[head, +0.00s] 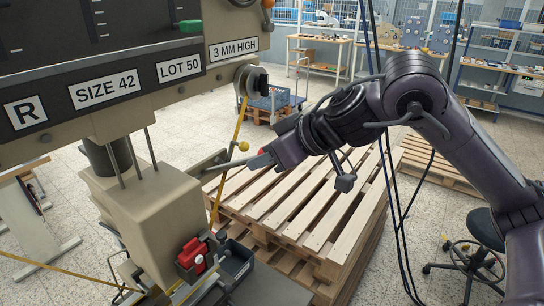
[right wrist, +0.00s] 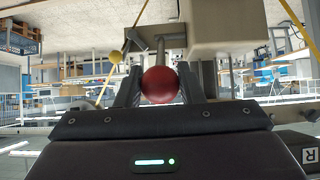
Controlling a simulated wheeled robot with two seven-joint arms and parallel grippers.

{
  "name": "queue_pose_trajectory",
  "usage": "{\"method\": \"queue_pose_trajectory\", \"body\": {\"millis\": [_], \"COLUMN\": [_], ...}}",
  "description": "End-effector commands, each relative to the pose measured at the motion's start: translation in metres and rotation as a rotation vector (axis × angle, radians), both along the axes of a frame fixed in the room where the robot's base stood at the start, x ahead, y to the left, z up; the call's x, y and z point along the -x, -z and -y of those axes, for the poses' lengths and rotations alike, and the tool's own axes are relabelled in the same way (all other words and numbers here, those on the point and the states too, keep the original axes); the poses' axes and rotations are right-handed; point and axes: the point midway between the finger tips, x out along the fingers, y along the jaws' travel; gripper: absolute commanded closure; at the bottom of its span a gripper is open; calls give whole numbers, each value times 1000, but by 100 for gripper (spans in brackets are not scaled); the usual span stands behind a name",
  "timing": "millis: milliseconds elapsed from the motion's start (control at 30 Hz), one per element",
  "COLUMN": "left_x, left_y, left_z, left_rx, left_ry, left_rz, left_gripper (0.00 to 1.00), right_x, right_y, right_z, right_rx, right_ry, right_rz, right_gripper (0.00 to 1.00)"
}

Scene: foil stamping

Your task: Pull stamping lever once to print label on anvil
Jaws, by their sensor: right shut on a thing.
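The stamping machine (head: 130,120) fills the left of the head view, with signs reading R, SIZE 42, LOT 50 and 3 MM HIGH. Its lever (head: 228,164) is a grey rod sticking out to the right from the beige block. My right gripper (head: 264,158) is at the rod's outer end, shut on the lever's red ball knob. In the right wrist view the red knob (right wrist: 162,85) sits between the two dark fingers, with the rod (right wrist: 160,52) behind it. I cannot make out the anvil or a label. My left gripper is not in view.
A yellow strip (head: 240,118) with a yellow ball (head: 243,146) runs down close beside the lever. A red part (head: 192,254) is on the machine's lower front. Wooden pallets (head: 310,215) stand below my right arm. A stool (head: 484,230) is at the right.

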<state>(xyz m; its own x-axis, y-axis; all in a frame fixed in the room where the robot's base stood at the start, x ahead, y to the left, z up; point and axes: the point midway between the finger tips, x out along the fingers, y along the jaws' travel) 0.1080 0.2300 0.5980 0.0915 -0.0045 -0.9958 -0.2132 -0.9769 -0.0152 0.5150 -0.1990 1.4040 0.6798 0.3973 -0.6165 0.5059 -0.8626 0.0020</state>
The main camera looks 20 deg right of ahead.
Motion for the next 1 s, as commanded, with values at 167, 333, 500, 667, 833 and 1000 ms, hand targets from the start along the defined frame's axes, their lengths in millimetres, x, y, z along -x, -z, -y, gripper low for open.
{"method": "queue_pose_trajectory", "body": {"millis": [167, 333, 500, 667, 833, 1000], "left_x": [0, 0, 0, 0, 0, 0], "left_y": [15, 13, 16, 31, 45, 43], "left_z": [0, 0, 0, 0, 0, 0], "left_rx": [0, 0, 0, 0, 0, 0], "left_ry": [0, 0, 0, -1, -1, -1], "left_rz": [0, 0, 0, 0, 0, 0], "left_gripper": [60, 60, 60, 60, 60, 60], "right_x": [8, 8, 9, 13, 19, 20], "right_y": [20, 18, 22, 37, 53, 51], "right_z": [4, 4, 5, 7, 11, 11], "right_rx": [6, 6, 5, 6, 6, 5], "right_ry": [-2, -2, -2, -2, -2, -2], "right_rz": [-12, -13, -14, -15, -15, -14], "right_gripper": [95, 95, 95, 95, 95, 95]}}
